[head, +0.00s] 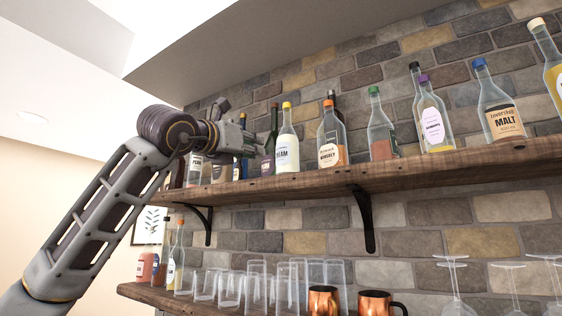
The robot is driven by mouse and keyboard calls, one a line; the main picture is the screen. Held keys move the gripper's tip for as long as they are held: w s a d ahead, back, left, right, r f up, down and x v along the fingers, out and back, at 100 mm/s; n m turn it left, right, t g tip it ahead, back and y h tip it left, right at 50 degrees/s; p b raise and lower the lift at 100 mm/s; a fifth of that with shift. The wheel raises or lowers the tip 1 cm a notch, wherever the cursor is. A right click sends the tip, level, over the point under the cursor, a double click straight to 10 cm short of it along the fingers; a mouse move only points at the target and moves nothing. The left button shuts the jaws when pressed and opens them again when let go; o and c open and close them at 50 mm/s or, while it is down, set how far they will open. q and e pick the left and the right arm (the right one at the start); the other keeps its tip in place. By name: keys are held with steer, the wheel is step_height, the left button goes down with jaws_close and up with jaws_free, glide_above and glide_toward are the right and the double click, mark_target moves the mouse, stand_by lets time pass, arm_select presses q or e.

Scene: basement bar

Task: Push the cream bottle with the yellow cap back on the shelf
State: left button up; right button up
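The cream bottle (287,152) is clear with a pale label ending in "EAM" and a yellow cap. It stands upright on the upper wooden shelf (300,184), left of the whiskey bottle (331,148). My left gripper (248,142) comes in from the left at the height of the bottles, a little left of the cream bottle. A dark bottle (271,140) stands between them in the picture. The fingers are small and seen from the side, so I cannot tell whether they are open. I see nothing held. My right gripper is out of view.
Several bottles line the upper shelf to the right, including a green-capped one (379,130) and a malt bottle (497,108). Others stand partly behind my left gripper. A lower shelf (150,294) holds glasses and copper mugs (323,300). A brick wall (420,212) backs both shelves.

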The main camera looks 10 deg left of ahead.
arm_select(q)
steer(key=w, duration=0.1)
steer(key=p, duration=0.3)
glide_toward(282, 161)
steer(key=shift+w+r, duration=0.55)
steer(key=shift+r, duration=0.25)
steer(key=shift+f+p+x, duration=0.15)
steer(key=shift+p+x, duration=0.1)
steer(key=shift+x, duration=0.5)
steer(key=shift+f+p+x, duration=0.15)
steer(key=shift+p+x, duration=0.1)
steer(key=shift+x, duration=0.45)
steer(key=shift+w+d, duration=0.25)
steer(key=shift+w, duration=0.05)
steer(key=shift+w, duration=0.1)
steer(key=shift+w+d+p, duration=0.25)
steer(key=shift+w+p, duration=0.1)
steer(key=shift+w, duration=0.1)
steer(key=shift+w+d, duration=0.1)
steer(key=shift+w, duration=0.25)
steer(key=shift+w+d+p, duration=0.15)
steer(key=shift+w+p, duration=0.2)
steer(key=shift+p, duration=0.05)
